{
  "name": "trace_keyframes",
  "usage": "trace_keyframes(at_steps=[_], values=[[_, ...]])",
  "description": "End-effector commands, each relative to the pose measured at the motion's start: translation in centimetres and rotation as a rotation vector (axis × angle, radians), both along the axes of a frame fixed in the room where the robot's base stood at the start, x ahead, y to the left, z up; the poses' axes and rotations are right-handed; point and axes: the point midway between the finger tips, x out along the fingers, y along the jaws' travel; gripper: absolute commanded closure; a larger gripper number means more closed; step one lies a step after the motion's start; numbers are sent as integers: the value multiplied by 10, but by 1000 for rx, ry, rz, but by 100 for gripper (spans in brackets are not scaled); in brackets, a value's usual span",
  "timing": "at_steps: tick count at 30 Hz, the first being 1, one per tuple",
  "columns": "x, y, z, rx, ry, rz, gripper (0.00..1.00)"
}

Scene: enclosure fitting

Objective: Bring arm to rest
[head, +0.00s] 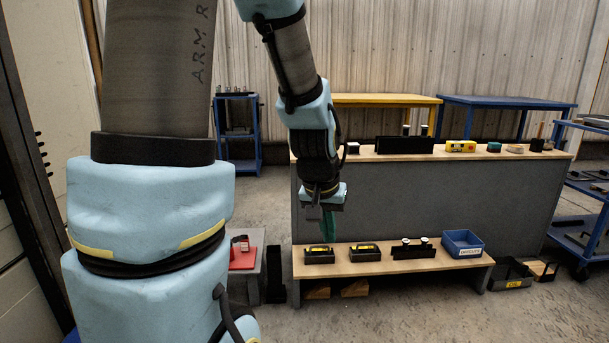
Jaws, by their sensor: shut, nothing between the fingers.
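My arm comes down from the top of the head view, its forearm bent toward the workbench. My gripper (328,228) hangs pointing down with its green fingers together and nothing between them. It is in front of the grey bench panel (440,200), left of centre, and appears above the left end of the low wooden shelf (455,260). I see no contact with the shelf, though depth is hard to judge from this one view.
Two black boxes (319,256) (366,252), a black holder with white-topped pieces (413,249) and a blue bin (462,244) stand on the low shelf. Several small items line the upper bench top (360,157). A red item (243,259) sits on a grey stand at left.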

Motion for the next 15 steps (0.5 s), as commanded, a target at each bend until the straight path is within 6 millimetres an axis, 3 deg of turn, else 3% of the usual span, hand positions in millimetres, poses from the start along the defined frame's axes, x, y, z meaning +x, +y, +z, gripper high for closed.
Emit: trace_keyframes(at_steps=[1,3,9,15], values=[[-5,27,-2,20,24,47,100],[-15,58,-5,46,58,97,100],[-52,132,-11,94,162,238,100],[-51,129,38,94,160,229,100]])
